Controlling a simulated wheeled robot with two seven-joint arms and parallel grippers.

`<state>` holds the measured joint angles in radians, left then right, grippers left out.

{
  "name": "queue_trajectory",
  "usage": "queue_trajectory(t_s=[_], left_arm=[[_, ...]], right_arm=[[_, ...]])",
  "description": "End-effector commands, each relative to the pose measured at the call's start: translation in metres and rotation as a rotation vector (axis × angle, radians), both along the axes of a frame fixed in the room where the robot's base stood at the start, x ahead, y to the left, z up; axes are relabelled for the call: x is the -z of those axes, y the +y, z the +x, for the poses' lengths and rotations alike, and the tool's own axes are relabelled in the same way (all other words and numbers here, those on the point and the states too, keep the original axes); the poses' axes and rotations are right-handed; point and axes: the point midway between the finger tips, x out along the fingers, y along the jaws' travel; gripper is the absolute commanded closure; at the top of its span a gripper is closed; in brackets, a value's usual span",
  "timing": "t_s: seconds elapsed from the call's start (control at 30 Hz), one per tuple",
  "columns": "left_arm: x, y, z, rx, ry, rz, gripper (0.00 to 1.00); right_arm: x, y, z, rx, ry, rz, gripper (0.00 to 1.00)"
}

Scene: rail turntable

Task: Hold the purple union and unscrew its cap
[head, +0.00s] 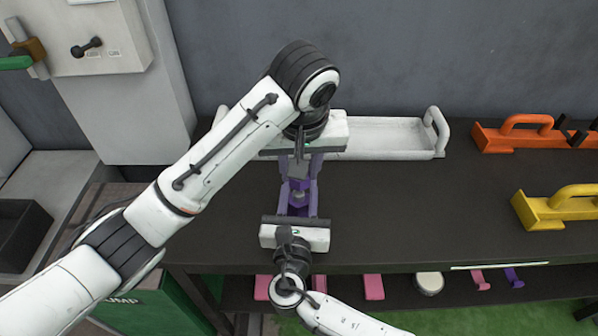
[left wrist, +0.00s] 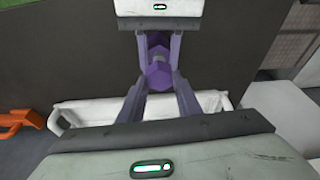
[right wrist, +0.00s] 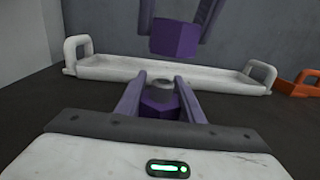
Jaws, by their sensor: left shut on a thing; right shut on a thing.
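The purple union is in two pieces. Its lower purple body (right wrist: 160,103), with a grey round threaded end on top, sits between the fingers of my right gripper (head: 298,193). The purple hexagonal cap (right wrist: 175,40) is between the fingertips of my left gripper (head: 300,176). In the right wrist view a clear gap shows between the cap and the grey end. In the left wrist view the cap (left wrist: 160,78) partly overlaps the grey end, and the body (left wrist: 156,45) is beyond it. Both grippers are shut on their pieces, facing each other above the dark table.
A white handled tray (head: 385,140) lies at the back of the dark table (head: 420,205), partly behind my left arm. Orange (head: 515,135) and yellow (head: 560,207) handled holders stand at the right. A shelf below holds pink pieces (head: 374,287). The table's middle right is clear.

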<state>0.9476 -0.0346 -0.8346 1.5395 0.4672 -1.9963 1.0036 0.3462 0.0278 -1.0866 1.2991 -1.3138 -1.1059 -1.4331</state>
Motion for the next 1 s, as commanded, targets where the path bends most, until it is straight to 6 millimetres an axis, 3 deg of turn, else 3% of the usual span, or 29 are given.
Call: queue_trajectory(t_s=[0.5,0.83,0.87,1.0], left_arm=[[-0.03,0.002,0.0,-0.005,0.002,0.003,1.0],[-0.032,0.002,-0.001,-0.005,0.005,0.003,1.0],[-0.032,0.002,-0.001,-0.005,0.005,0.003,1.0],[-0.032,0.002,-0.001,-0.005,0.005,0.003,1.0]], right_arm=[[0.002,0.0,-0.001,-0.001,0.003,0.0,1.0],[0.002,0.001,-0.001,-0.002,0.003,0.0,1.0],[0.002,0.001,-0.001,-0.002,0.003,0.0,0.64],[0.001,0.001,-0.001,-0.001,0.003,0.0,0.44]])
